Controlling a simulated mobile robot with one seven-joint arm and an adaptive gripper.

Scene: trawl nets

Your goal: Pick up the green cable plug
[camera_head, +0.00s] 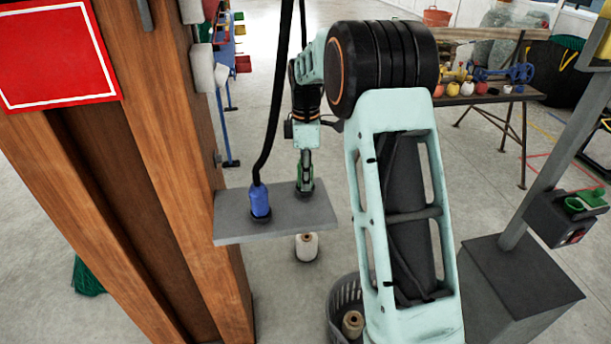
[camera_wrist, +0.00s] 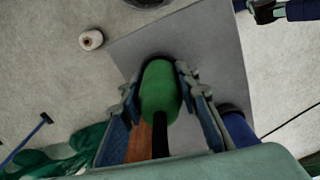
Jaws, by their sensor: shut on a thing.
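The green cable plug (camera_wrist: 160,92) is between the two fingers of my gripper (camera_wrist: 160,78) in the wrist view, with a black cable running from its near end. In the head view the green plug (camera_head: 305,188) shows small at my gripper (camera_head: 305,178), over the right part of a grey shelf (camera_head: 235,227). My gripper points down and is shut on the plug. The plug's lower end is at the shelf top; I cannot tell whether it touches. The fingers hide part of it.
A blue plug (camera_head: 260,201) with a black cable stands on the shelf, left of my gripper. A wooden post (camera_head: 205,240) rises at the shelf's left. A twine spool (camera_head: 306,247) is below the shelf. A grey pedestal (camera_head: 510,285) stands at right.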

